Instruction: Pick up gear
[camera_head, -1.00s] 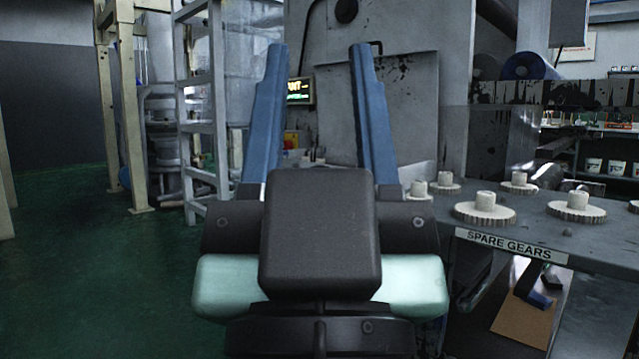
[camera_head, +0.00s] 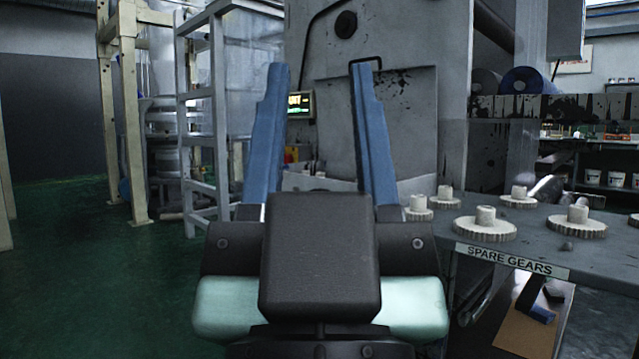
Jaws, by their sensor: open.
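Several pale, toothed gears with round hubs lie flat on a grey table (camera_head: 545,262) at the right, behind a "SPARE GEARS" label (camera_head: 511,262). The nearest gear (camera_head: 485,229) is close to the table's front edge. Another gear (camera_head: 577,228) lies to its right, and smaller-looking gears (camera_head: 445,202) (camera_head: 519,202) lie farther back. One gear (camera_head: 417,212) is at the table's left end, close beside my gripper in the picture. My gripper (camera_head: 320,72) is open and empty, its two blue fingers pointing up and away, left of the gears.
A large grey machine (camera_head: 410,130) stands ahead, behind my fingers. A white metal frame (camera_head: 203,110) and a beige post (camera_head: 130,120) stand at the left. The green floor (camera_head: 90,260) at the left is clear. A shelf with small tubs (camera_head: 605,178) is at the far right.

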